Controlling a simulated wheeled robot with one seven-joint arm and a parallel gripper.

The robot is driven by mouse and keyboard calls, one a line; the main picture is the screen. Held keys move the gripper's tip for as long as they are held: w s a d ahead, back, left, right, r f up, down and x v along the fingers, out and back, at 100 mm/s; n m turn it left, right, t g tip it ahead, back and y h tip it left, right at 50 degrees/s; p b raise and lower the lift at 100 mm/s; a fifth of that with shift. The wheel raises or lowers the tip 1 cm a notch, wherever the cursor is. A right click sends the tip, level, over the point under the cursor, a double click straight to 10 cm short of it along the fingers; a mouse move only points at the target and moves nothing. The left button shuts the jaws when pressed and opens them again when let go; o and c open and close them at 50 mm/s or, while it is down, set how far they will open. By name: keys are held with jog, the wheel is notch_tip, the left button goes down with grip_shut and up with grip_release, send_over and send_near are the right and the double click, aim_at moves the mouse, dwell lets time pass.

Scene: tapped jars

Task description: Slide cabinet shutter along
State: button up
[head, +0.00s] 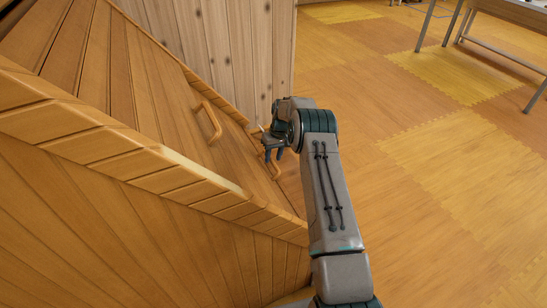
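A wooden plank cabinet (150,90) fills the left of the head view, its front set with slatted shutters. A pale wooden bar handle (208,122) stands out from the shutter face, left of my gripper. A second, smaller handle (277,171) shows just below my gripper, partly hidden by it. My gripper (274,156) is close to the cabinet front, beside this lower handle. I cannot tell whether it touches the handle. The fingers are small and dark, and their gap is not clear.
A slatted wooden ledge (130,160) runs diagonally along the cabinet's near side. A knotty plank panel (225,50) stands behind. A metal-legged table (505,12) is at the top right. The tiled wooden floor (430,150) on the right is mostly clear.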

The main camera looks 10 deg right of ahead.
notch_tip(320, 180, up, 13)
jog(key=d+p, duration=0.2)
jog(key=shift+w+d, duration=0.2)
jog(key=shift+d, duration=0.15)
jog(key=shift+f, duration=0.15)
jog(key=s+a+r+h+p, duration=0.1)
jog(key=s+a+r+p, duration=0.3)
jog(key=r, duration=0.6)
jog(key=s+r+m+t+p, duration=0.1)
jog(key=s+r+p, duration=0.2)
jog(key=s+r, duration=0.55)
jog(key=s+a+r+h+p, duration=0.1)
jog(key=s+a+r+p, duration=0.2)
jog(key=r, duration=0.9)
jog(key=s+r+p, duration=0.3)
jog(key=s, duration=0.6)
jog(key=s+r+m+t+p, duration=0.1)
jog(key=s+r+p, duration=0.2)
jog(key=s, duration=0.7)
jog(key=s+a+r+t+p, duration=0.1)
jog(key=s+r+p, duration=0.2)
jog(key=s, duration=0.6)
jog(key=shift+s+r+m, duration=0.3)
jog(key=shift+r, duration=0.1)
